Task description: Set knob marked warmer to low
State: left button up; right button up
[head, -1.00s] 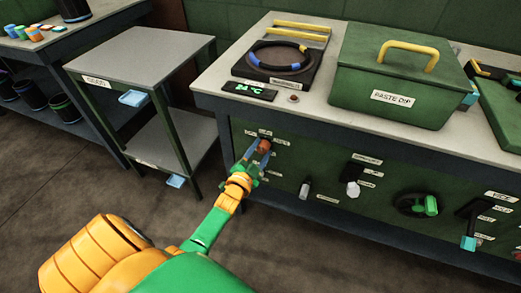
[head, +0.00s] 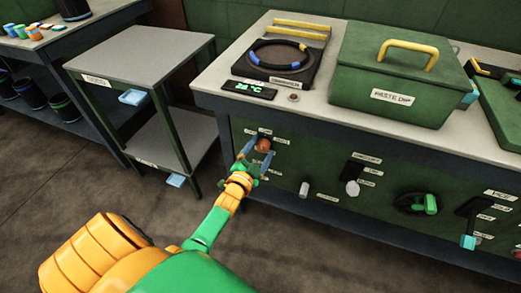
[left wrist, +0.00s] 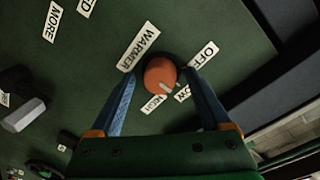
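The orange-red warmer knob (head: 263,145) is on the green front panel below the hot plate. In the left wrist view the knob (left wrist: 159,73) has the WARMER label (left wrist: 138,47) beside it, with OFF (left wrist: 203,54), LOW (left wrist: 184,92) and HIGH (left wrist: 153,104) labels around it. Its white mark points toward LOW. My left gripper (head: 253,152) is open in front of the knob. Its blue fingers lie on either side with gaps to the knob in the wrist view (left wrist: 163,85). My right gripper is not in view.
Above are a green lidded box (head: 390,75) and a digital display (head: 249,89). A grey side table (head: 145,58) stands left.

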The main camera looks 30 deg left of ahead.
pick_arm(q)
jog(key=s+d+p, duration=0.1)
jog(key=s, duration=0.6)
jog(key=shift+d+r+p, duration=0.15)
jog(key=shift+r+p, duration=0.1)
jog(key=shift+p, duration=0.05)
jog(key=shift+f, duration=0.1)
